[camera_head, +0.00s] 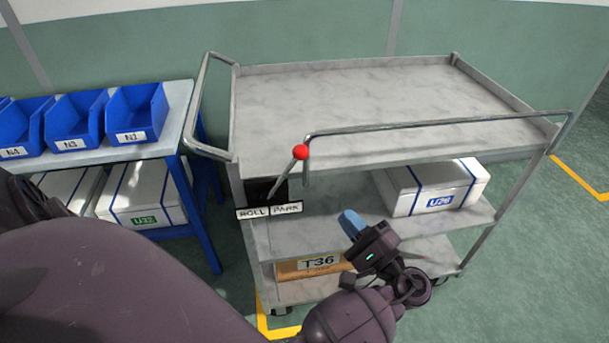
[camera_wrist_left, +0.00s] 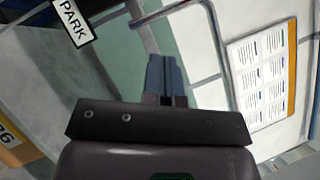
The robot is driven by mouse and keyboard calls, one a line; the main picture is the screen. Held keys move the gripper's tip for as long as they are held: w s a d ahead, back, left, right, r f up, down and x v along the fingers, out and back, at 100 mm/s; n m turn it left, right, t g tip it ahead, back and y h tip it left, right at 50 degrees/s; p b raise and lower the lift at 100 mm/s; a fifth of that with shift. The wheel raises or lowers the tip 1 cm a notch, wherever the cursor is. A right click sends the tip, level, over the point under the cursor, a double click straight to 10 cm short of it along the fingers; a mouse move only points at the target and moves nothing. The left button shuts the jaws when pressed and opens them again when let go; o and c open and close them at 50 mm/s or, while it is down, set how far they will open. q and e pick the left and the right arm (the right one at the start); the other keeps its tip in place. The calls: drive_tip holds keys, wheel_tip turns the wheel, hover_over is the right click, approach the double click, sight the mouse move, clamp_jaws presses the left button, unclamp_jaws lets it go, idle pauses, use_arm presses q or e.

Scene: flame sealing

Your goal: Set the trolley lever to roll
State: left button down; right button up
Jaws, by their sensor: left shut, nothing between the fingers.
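The trolley (camera_head: 340,110) is grey metal with a pale top. Its lever (camera_head: 287,174) has a red ball knob (camera_head: 301,152) at the near left corner. The lever leans right, its knob above the PARK side of the ROLL/PARK label (camera_head: 269,211). The PARK label (camera_wrist_left: 75,22) also shows at the upper left of the left wrist view. My left gripper (camera_head: 351,222) is shut and empty, right of and below the knob, apart from the lever. Its blue fingers (camera_wrist_left: 166,75) point ahead in the wrist view. The red knob does not show there. My right gripper is out of view.
The trolley's push rail (camera_head: 440,123) runs along its near top edge. A white box marked U26 (camera_head: 432,187) sits on the middle shelf. A T36 box (camera_head: 312,267) is on the bottom shelf. A blue-legged bench (camera_head: 165,145) with blue bins stands close on the left.

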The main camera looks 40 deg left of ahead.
sight(284, 176)
use_arm(q)
drive_tip(key=shift+a, duration=0.1)
drive_tip(key=p+x, duration=0.1)
drive_tip(key=x, duration=0.9)
drive_tip(key=shift+r, duration=0.1)
drive_tip(key=shift+s+a+r, duration=0.35)
drive_tip(key=shift+s+a, duration=0.05)
drive_tip(key=shift+a, duration=0.15)
drive_tip(key=shift+s+a+r, duration=0.4)
drive_tip(key=shift+a, duration=0.1)
drive_tip(key=shift+s+a+r+p, duration=0.15)
drive_tip(key=shift+s+a+p, duration=0.05)
drive_tip(key=shift+a+p, duration=0.1)
